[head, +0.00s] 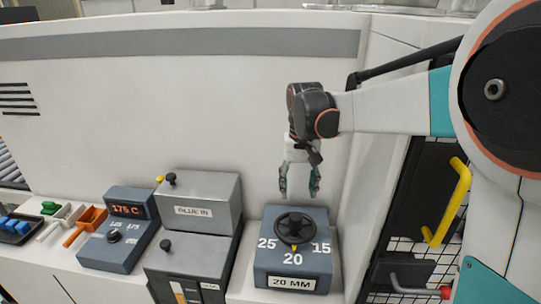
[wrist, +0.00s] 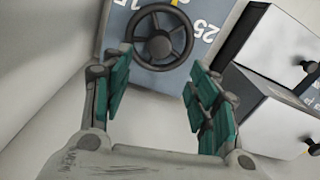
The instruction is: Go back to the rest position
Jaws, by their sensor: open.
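My gripper (head: 300,183) hangs from my arm, pointing down, above and just behind the blue-grey dial box (head: 291,256). Its teal fingers are apart with nothing between them. The black handwheel (head: 295,228) sits on top of the box, among the marks 25, 20 and 15. A small yellow pointer at the wheel is by the 20, and the front label reads 20 MM. In the wrist view my open gripper (wrist: 155,85) shows both fingers apart, and the handwheel (wrist: 160,37) lies beyond the fingertips, clear of them.
Left of the dial box stands a grey GLUE IN box (head: 196,212) with black knobs. Further left are a 175 C control box (head: 121,230) and orange scoop (head: 86,226). A white machine wall (head: 170,110) rises behind. A yellow handle (head: 450,205) is at the right.

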